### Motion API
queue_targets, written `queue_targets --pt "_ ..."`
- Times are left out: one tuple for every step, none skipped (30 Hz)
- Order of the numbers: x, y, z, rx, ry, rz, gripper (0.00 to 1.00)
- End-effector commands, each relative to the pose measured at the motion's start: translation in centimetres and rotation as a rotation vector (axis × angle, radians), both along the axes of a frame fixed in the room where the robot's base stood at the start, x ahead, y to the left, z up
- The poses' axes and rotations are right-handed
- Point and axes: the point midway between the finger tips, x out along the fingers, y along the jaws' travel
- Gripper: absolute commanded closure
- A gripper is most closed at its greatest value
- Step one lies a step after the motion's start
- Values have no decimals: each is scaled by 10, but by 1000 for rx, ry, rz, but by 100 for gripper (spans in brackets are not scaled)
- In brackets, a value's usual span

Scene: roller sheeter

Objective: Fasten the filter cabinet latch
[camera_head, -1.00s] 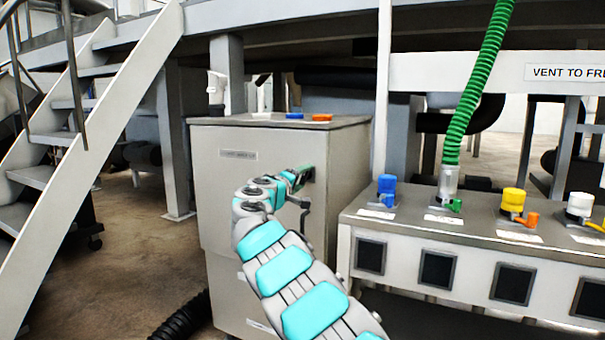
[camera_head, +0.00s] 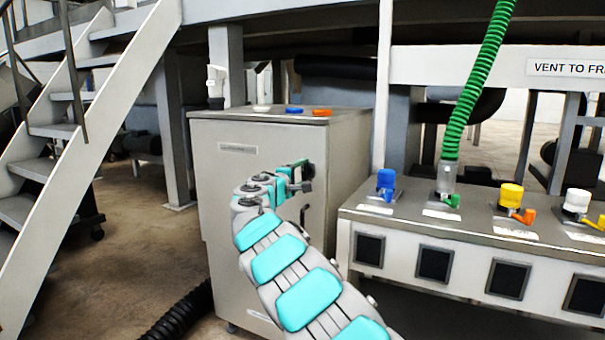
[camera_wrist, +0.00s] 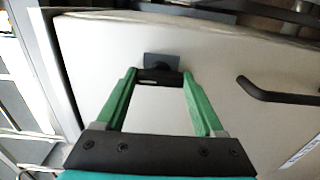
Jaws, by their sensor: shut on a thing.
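The filter cabinet (camera_head: 225,185) is a tall light-grey metal box in the middle of the head view. My gripper (camera_head: 301,176) is at the upper right of its front face. In the wrist view, my gripper (camera_wrist: 159,76) has its two green fingers on either side of a small dark latch (camera_wrist: 160,75), which sits on a grey square plate (camera_wrist: 162,59) near the panel's edge. The fingers are shut on the latch's dark bar. In the head view the gripper largely hides the latch. A black bar handle (camera_wrist: 280,96) is on the same panel, apart from the fingers.
A grey control bench (camera_head: 430,222) with coloured valves stands close to the cabinet's right. A green hose (camera_head: 478,85) rises from it. White stairs (camera_head: 75,165) are on the left. A black corrugated hose (camera_head: 180,312) lies on the floor by the cabinet's base.

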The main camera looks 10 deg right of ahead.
Motion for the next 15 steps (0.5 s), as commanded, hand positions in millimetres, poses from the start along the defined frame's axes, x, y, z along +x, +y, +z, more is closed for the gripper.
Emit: queue_targets --pt "0 1 0 -2 1 2 86" --pt "0 1 0 -2 1 2 86" --pt "0 1 0 -2 1 2 86" --pt "0 1 -1 -2 1 2 86" --pt "0 1 -1 -2 1 2 86" --pt "0 1 -1 -2 1 2 86" --pt "0 1 -1 -2 1 2 29" --pt "0 1 -1 -2 1 2 26" --pt "0 1 -1 -2 1 2 21" --pt "0 1 0 -2 1 2 18" --pt "0 1 0 -2 1 2 14" --pt "0 1 0 -1 1 1 10" --pt "0 1 0 -1 1 1 6" --pt "0 1 0 -1 1 1 3" --pt "0 1 0 -1 1 1 0"
